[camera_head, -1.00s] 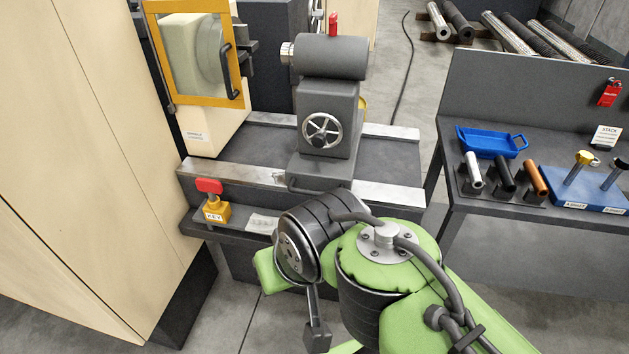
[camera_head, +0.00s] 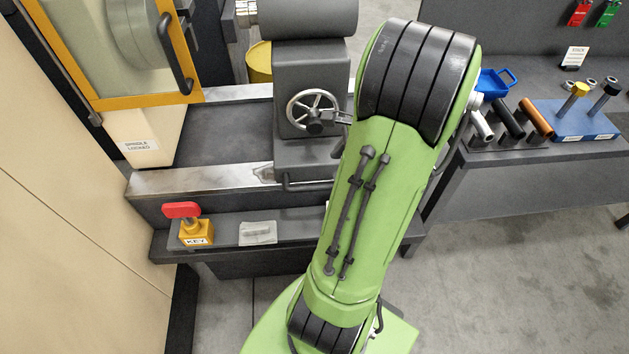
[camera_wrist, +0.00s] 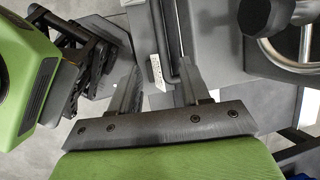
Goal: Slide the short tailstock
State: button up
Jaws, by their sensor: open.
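The grey tailstock (camera_head: 308,72) stands on the lathe bed in the head view, with a cylinder on top and a silver handwheel (camera_head: 290,110) on its front. A bent dark bar handle (camera_head: 300,186) is at its foot. My gripper (camera_wrist: 157,78) is open and empty in the wrist view. The dark bar (camera_wrist: 180,35) runs between its fingers, close to the right finger; contact cannot be told. The handwheel (camera_wrist: 305,45) is at the right of that view. My arm hides the gripper in the head view and covers the tailstock's right side.
The bed's front rail (camera_head: 190,181) has bare length left of the tailstock. A yellow-framed guard door (camera_head: 150,100) stands at the left. A red-handled key (camera_head: 182,211) is on the front shelf. The bench at right holds a blue tray (camera_head: 495,82) and several rods.

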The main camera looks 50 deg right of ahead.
aim_at(316, 186)
jog(key=b+x, duration=0.3)
jog(key=x, duration=0.9)
jog(key=shift+w, duration=0.1)
jog(key=shift+r, duration=0.1)
jog(key=shift+c, duration=0.3)
grip_shut()
